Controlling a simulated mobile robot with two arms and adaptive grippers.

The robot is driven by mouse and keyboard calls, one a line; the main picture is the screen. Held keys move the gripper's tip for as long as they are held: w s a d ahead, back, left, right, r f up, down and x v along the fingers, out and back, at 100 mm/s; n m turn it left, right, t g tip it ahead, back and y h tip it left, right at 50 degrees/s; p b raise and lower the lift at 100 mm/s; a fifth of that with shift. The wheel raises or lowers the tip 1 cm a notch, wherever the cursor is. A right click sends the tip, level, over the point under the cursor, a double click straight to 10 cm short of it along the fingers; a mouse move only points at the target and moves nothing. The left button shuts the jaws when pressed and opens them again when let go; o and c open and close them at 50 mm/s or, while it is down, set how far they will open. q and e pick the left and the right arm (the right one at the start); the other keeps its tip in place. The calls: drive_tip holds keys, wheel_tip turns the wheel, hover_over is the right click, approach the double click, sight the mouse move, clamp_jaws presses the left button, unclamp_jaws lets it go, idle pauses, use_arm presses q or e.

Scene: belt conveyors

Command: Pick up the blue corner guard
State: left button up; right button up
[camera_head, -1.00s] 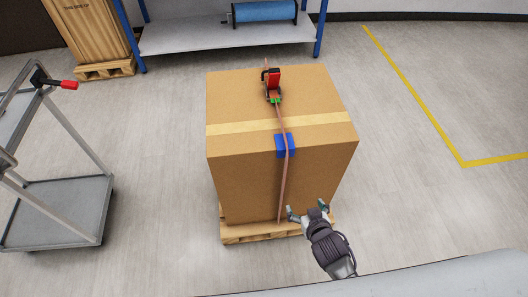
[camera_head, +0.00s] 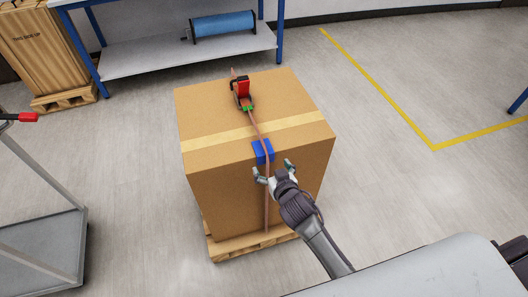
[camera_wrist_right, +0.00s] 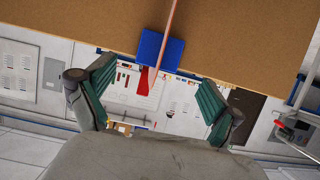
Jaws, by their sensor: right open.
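The blue corner guard (camera_head: 262,152) sits over the front top edge of a large cardboard box (camera_head: 225,190), under a brown strap (camera_head: 255,126). My right gripper (camera_head: 275,168) is open and empty, just below and in front of the guard in the head view. In the right wrist view the guard (camera_wrist_right: 152,47) shows at the box edge, beyond and between the spread fingers of my right gripper (camera_wrist_right: 155,95), apart from them. The strap crosses the guard. My left gripper is not in view.
A red-handled ratchet (camera_head: 242,92) sits on the box top. The box stands on a wooden pallet (camera_head: 228,248). A grey cart (camera_head: 40,245) is at the left, a shelf (camera_head: 165,58) with a blue roll behind. Floor is free at the right.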

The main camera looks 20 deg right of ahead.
sight(266, 157)
drive_tip(key=x, duration=0.4)
drive_tip(key=shift+w, duration=0.35)
drive_tip(key=c, duration=1.1)
